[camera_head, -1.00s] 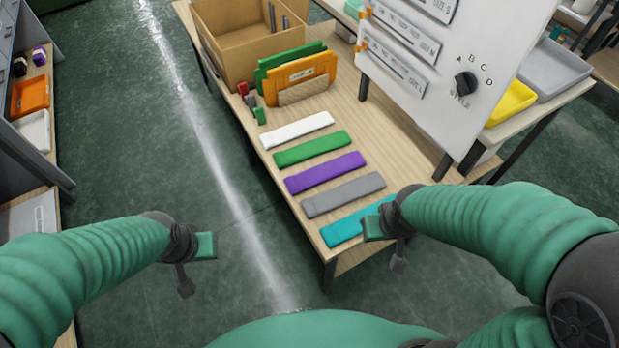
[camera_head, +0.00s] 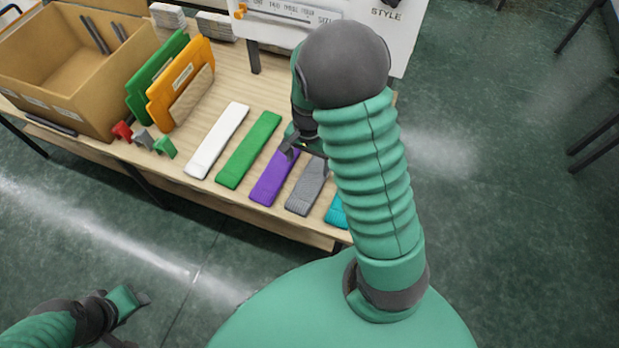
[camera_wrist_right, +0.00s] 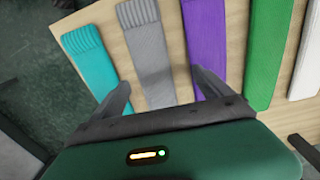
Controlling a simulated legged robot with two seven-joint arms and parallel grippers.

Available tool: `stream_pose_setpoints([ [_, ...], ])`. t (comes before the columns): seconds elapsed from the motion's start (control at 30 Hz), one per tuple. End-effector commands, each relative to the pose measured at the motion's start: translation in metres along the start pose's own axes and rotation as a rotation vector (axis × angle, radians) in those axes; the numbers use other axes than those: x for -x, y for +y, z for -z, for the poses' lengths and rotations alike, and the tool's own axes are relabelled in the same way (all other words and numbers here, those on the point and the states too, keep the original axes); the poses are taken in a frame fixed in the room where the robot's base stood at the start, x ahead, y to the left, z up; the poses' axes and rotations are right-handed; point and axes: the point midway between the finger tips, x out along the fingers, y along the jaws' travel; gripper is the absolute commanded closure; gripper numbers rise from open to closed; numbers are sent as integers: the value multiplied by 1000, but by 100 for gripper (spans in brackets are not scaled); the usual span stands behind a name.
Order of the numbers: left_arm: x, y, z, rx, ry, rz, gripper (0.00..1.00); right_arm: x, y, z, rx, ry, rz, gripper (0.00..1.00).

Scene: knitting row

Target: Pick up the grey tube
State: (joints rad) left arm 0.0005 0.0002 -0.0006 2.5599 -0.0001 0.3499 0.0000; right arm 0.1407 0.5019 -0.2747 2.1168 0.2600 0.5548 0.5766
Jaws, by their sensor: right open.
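The grey tube (camera_head: 307,188) lies flat on the wooden table between the purple tube (camera_head: 274,180) and the teal tube (camera_head: 336,212). My right arm hides part of its far end. In the right wrist view the grey tube (camera_wrist_right: 146,45) runs up between the two dark fingers of my right gripper (camera_wrist_right: 163,92). That gripper is open, with nothing gripped. In the head view my right gripper (camera_head: 303,148) is over the far ends of the purple and grey tubes. My left gripper (camera_head: 130,318) is low at the left, away from the table; its jaw state is unclear.
A green tube (camera_head: 249,150) and a white tube (camera_head: 217,141) lie left of the purple one. A cardboard box (camera_head: 75,70), green and orange panels (camera_head: 182,82) and small clips (camera_head: 143,138) stand farther left. A white board (camera_head: 290,12) stands behind.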

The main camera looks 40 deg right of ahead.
Motion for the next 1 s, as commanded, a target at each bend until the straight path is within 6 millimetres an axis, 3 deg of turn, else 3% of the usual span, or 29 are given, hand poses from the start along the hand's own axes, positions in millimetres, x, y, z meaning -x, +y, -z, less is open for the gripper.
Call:
stream_pose_setpoints([
  [0.23, -10, 0, -2, -2, 0, 0, 55, -27, 2, 2, -2, 1, -3, 11],
  [0.43, -22, 0, -5, -1, 0, 0, 55, -61, 4, 3, 0, 5, -6, 11],
  [0.67, -21, 0, -5, -1, 0, 0, 55, -63, 4, 5, 0, 5, -1, 11],
  [1.0, -21, 0, -5, -1, 0, 0, 55, -64, 4, 5, 0, 4, -2, 54],
])
